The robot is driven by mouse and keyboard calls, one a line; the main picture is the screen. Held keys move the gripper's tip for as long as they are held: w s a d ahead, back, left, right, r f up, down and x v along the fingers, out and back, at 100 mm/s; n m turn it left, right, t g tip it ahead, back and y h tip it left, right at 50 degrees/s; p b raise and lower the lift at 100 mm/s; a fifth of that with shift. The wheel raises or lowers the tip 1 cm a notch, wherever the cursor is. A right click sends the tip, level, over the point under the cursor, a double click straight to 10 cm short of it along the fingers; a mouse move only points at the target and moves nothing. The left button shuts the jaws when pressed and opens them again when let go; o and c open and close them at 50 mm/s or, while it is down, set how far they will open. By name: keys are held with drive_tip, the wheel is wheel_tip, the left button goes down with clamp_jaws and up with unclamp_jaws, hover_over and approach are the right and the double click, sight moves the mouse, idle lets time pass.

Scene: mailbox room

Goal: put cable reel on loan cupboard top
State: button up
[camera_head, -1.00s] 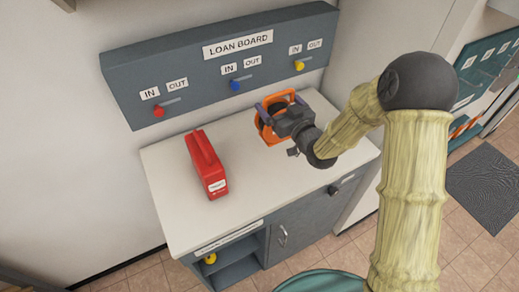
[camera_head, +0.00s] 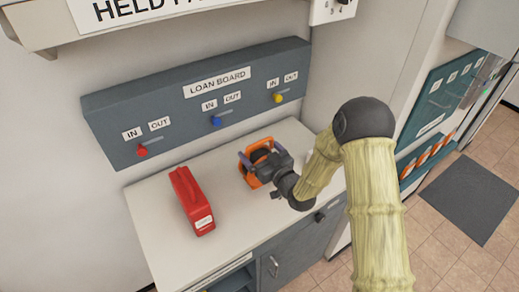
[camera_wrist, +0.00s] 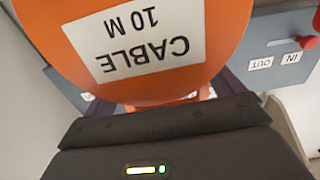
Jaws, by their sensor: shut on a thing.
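The orange cable reel (camera_head: 257,176) is at the right part of the white loan cupboard top (camera_head: 227,231) in the head view. My gripper (camera_head: 252,160) is shut on it, with a purple finger on either side. In the wrist view the reel's orange face (camera_wrist: 230,25) fills the upper middle, with an upside-down label reading "CABLE 10 M". The reel looks at or very near the cupboard top; its underside is hidden, so I cannot tell whether it touches.
A red case (camera_head: 192,201) stands on the cupboard top left of the reel. The grey loan board (camera_head: 200,95), with red, blue and yellow knobs, is on the wall behind. Bare top lies between case and reel.

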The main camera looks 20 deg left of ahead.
drive_tip(key=shift+w+r, duration=0.1)
drive_tip(key=shift+f+p, duration=0.6)
drive_tip(key=shift+f, duration=1.5)
drive_tip(key=o, duration=1.7)
drive_tip(key=shift+f, duration=0.15)
